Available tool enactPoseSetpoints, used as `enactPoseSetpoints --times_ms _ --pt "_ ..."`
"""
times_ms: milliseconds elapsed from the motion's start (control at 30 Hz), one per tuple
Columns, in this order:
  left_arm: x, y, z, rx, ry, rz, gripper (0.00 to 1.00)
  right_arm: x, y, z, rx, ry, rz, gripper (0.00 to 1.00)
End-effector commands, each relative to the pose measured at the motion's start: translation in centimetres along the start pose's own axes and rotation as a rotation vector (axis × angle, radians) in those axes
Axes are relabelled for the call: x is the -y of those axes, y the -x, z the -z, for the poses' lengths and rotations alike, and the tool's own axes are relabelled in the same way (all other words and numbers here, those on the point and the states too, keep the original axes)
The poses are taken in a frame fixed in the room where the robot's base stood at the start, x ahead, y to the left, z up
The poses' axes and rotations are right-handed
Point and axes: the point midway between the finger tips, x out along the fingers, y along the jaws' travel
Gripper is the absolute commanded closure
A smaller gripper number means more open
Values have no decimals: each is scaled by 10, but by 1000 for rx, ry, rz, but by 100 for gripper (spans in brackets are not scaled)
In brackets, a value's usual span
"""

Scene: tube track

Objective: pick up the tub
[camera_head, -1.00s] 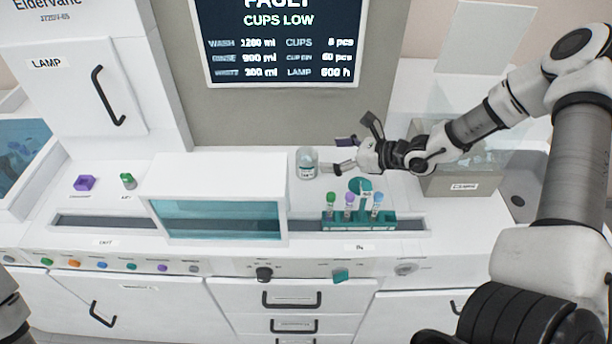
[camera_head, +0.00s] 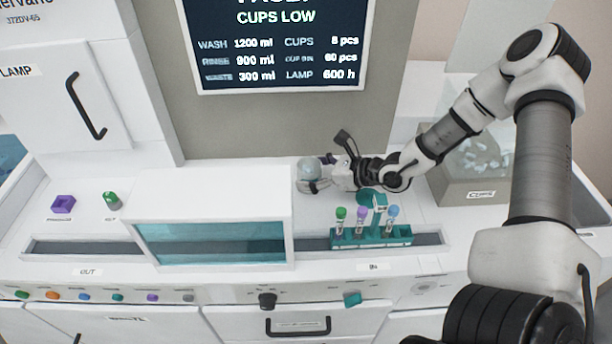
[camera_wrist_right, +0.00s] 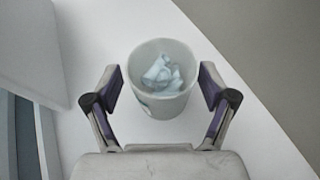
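The tub (camera_head: 309,169) is a small whitish cup on the white counter, right of the glass-fronted box; its contents look pale blue in the right wrist view (camera_wrist_right: 162,75). My right gripper (camera_head: 318,180) is at the tub from the right. In the right wrist view its two purple-padded fingers (camera_wrist_right: 160,88) stand on either side of the tub, with a visible gap on each side. My left gripper is not in view.
A teal rack (camera_head: 372,236) with capped tubes stands in the track in front of my right gripper. A grey cups bin (camera_head: 472,190) is at the right. The glass-fronted box (camera_head: 215,215) is left of the tub. A purple block (camera_head: 63,203) is far left.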

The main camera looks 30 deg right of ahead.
Motion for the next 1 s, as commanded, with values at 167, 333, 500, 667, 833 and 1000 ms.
enactPoseSetpoints --times_ms 167,333,500,667,833,1000 --pt "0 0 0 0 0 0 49 0 0 0 -1 0 0 75" --pt "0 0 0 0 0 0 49 0 0 1 -3 -1 0 74" --pt "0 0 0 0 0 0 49 0 0 2 -5 -2 -1 75" --pt "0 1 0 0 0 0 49 0 2 -3 -5 -2 -1 75" --pt "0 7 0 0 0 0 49 0 13 -32 4 -2 1 75" --pt "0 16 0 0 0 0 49 0 30 -74 7 -1 1 75"
